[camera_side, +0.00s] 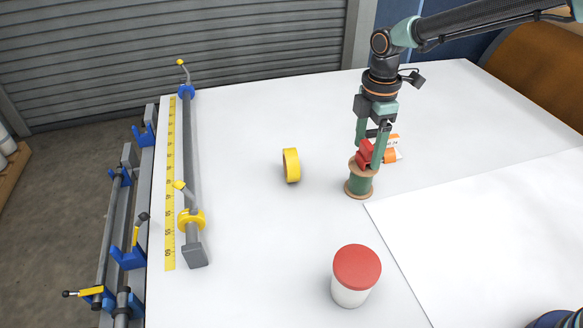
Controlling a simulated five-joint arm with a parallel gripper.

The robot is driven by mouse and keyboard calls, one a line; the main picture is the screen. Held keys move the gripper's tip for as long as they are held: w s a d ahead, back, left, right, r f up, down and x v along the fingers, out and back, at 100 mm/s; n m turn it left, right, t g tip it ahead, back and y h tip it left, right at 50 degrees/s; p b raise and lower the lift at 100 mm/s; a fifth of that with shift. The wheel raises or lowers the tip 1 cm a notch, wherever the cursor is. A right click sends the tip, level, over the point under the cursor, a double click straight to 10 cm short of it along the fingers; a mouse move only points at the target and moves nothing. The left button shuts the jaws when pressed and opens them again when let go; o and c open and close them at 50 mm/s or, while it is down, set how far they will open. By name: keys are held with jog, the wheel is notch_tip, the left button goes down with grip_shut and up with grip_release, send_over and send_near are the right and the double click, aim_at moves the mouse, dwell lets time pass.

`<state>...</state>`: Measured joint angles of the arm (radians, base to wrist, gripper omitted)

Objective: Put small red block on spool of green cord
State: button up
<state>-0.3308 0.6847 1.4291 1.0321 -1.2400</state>
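The spool of green cord (360,184) stands upright on the white table, with tan flanges at top and bottom. The small red block (366,152) is at the top of the spool, between the fingers of my gripper (369,158). The block looks tilted. My gripper points down, with one green finger on each side of the block, and appears shut on it. The near finger hides part of the block and of the spool's top flange, so I cannot tell whether the block rests fully on the spool.
A yellow tape roll (291,165) stands left of the spool. An orange and white item (393,148) lies just behind my gripper. A white jar with a red lid (356,268) stands in front. A clamp bar (190,170) lies along the left edge. A white sheet (490,225) covers the right.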

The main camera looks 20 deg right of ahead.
aim_at(369, 144)
notch_tip(369, 144, up, 12)
jog(key=s+d+r+m+t, duration=0.3)
jog(key=s+d+r+m, duration=0.35)
jog(key=d+m, duration=0.2)
jog(key=s+d+f+m+t, duration=0.2)
jog(key=s+d+f+m, duration=0.1)
jog(key=s+d+m, duration=0.4)
jog(key=s+m, duration=0.2)
jog(key=s, duration=0.2)
jog(key=shift+s+d+f+t, duration=0.25)
jog(key=shift+t, duration=0.05)
